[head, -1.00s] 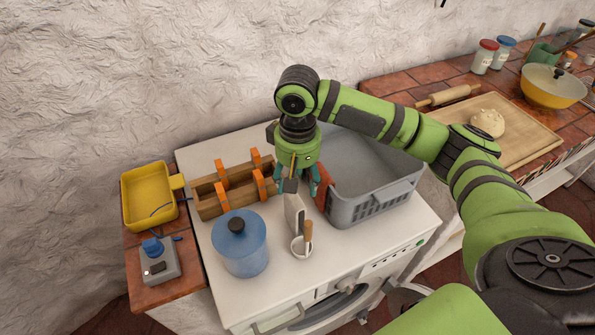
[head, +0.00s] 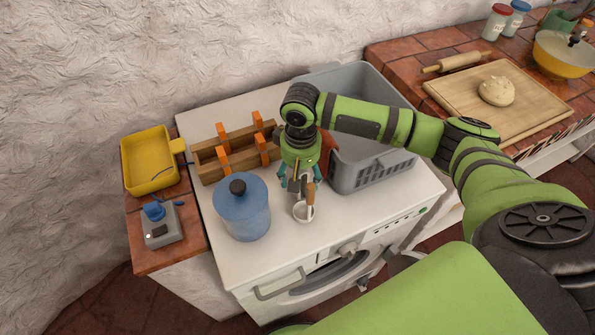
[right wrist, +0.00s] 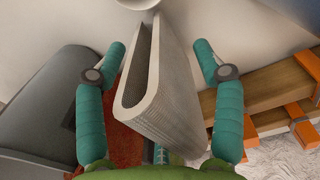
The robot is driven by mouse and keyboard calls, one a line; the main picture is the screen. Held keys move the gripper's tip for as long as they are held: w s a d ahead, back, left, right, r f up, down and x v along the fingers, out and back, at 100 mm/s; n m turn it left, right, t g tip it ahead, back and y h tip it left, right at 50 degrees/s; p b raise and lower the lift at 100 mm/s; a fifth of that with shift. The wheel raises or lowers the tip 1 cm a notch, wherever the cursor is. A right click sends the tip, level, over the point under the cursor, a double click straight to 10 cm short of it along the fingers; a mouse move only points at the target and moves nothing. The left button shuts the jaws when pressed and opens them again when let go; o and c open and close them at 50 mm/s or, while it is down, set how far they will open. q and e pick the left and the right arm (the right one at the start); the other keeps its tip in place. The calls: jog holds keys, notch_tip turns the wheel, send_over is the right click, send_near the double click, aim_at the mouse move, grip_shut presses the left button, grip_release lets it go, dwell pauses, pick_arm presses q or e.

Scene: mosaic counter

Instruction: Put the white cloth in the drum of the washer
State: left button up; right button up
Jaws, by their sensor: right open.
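The white cloth (right wrist: 163,85) is folded and stands on edge between the fingers of my right gripper (right wrist: 158,58) in the right wrist view. The fingers are open, one on each side of it, with gaps showing. In the head view my right gripper (head: 300,184) points down over the top of the washer (head: 270,262) and mostly hides the cloth. The washer's round front (head: 335,272) shows at a steep angle; I cannot tell how its door stands, and the drum inside is hidden. My left gripper is not in view.
A wooden rack with orange pegs (head: 238,160) is behind left, a grey basket (head: 368,180) right. A reddish item (head: 328,150) lies beside the basket.

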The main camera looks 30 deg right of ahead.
jog(key=shift+f, duration=0.5)
jog(key=c, duration=1.4)
